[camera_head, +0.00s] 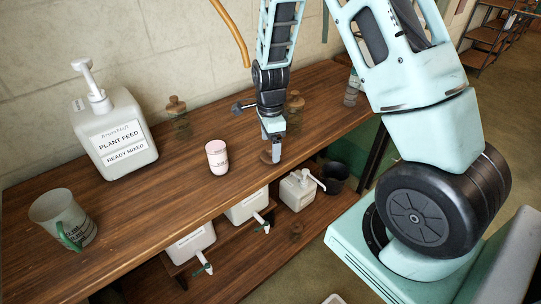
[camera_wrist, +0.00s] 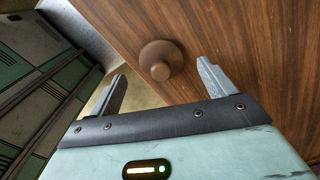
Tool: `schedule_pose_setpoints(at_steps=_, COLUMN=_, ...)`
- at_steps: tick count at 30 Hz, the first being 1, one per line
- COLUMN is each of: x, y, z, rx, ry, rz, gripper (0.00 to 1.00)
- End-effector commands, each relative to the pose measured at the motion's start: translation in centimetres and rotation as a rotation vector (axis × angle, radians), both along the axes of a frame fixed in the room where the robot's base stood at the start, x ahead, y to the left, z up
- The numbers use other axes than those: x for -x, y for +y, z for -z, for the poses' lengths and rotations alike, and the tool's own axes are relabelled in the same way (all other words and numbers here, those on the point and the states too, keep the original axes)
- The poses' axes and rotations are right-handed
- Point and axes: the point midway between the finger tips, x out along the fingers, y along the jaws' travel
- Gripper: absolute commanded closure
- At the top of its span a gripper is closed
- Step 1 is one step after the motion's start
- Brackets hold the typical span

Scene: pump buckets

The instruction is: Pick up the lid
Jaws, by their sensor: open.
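The lid is a small brown disc with a round knob on top. In the wrist view the lid (camera_wrist: 160,52) lies on the wooden bench near its edge, knob towards the camera. In the head view the lid (camera_head: 266,157) shows partly beside my gripper (camera_head: 274,137), close to the bench's front edge. My gripper (camera_wrist: 160,75) is open and empty. In the wrist view its two fingers are spread, one on each side of the lid's line, and appear apart from it. The gap in height between fingers and lid is hard to judge.
A pink-topped white tub (camera_head: 217,158) stands left of my gripper. Glass jars with brown stoppers (camera_head: 179,118) (camera_head: 295,108) stand behind. A plant feed pump bottle (camera_head: 115,135) and a pale green-handled jug (camera_head: 63,218) are further left. White containers (camera_head: 299,190) sit on the lower shelf.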

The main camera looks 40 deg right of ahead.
Motion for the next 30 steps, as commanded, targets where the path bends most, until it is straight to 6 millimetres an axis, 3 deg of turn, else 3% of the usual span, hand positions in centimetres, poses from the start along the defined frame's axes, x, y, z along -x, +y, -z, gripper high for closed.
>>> schedule_pose_setpoints(at_steps=6, x=-0.1, y=-0.1, z=2.8, rx=0.001, ry=0.001, rz=0.0, gripper=0.17)
schedule_pose_setpoints(at_steps=14, x=-0.1, y=-0.1, z=3.2, rx=0.0, ry=-0.001, rz=-0.001, gripper=0.17)
schedule_pose_setpoints(at_steps=15, x=-0.1, y=-0.1, z=3.2, rx=0.0, ry=-0.001, rz=-0.001, gripper=0.2)
schedule_pose_setpoints(at_steps=20, x=-0.1, y=-0.1, z=3.2, rx=0.0, ry=-0.001, rz=-0.001, gripper=0.64)
schedule_pose_setpoints(at_steps=30, x=-0.1, y=-0.1, z=3.1, rx=0.0, ry=-0.001, rz=-0.001, gripper=0.65)
